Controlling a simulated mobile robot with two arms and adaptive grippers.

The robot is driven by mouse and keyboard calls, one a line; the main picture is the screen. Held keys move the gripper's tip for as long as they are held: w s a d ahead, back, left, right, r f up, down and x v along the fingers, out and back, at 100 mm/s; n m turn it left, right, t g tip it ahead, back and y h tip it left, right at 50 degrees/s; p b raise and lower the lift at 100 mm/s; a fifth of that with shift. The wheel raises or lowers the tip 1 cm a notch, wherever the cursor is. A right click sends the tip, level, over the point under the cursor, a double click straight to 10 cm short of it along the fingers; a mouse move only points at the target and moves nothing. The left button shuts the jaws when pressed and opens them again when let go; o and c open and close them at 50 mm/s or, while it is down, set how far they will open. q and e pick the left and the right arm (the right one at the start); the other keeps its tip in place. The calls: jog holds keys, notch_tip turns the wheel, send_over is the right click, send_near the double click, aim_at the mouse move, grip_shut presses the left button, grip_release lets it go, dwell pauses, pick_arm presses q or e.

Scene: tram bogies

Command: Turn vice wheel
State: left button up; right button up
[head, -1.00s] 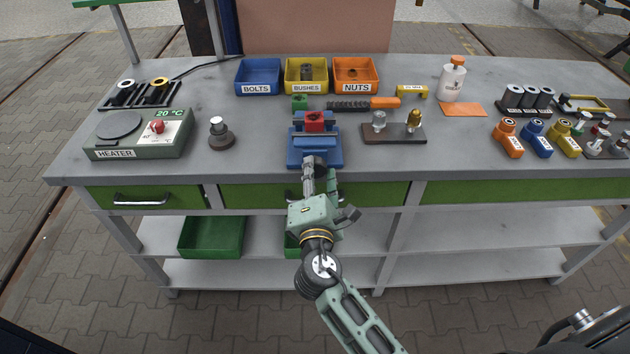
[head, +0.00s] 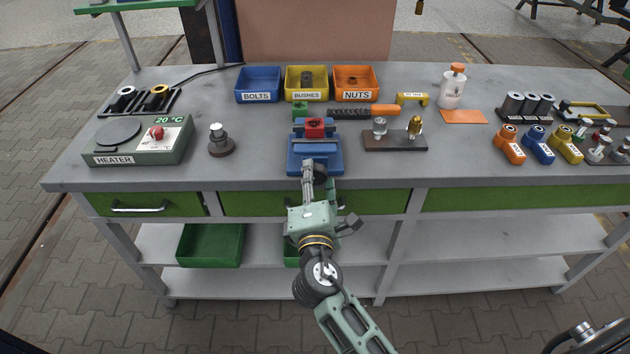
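The blue vice (head: 326,164) stands at the front edge of the bench, with a red block (head: 315,128) between its jaws. My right gripper (head: 319,182) is at the front of the vice, just below its front face, with its fingers pointing towards it. The vice wheel cannot be made out; the gripper covers the place in front of the vice. The fingers are small and partly overlap the vice, so I cannot tell whether they are open or shut on the wheel. My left gripper is not in view.
A dark holder with two fittings (head: 395,142) stands close to the right of the vice. A dark round-based part (head: 221,140) and the heater (head: 139,140) are to its left. Bins of bolts (head: 257,97), bushes (head: 307,97) and nuts (head: 357,97) stand behind. Bench drawers (head: 145,204) lie below.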

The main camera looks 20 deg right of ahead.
jog(key=shift+s+d+f, duration=0.1)
jog(key=v, duration=1.2)
jog(key=shift+o, duration=0.5)
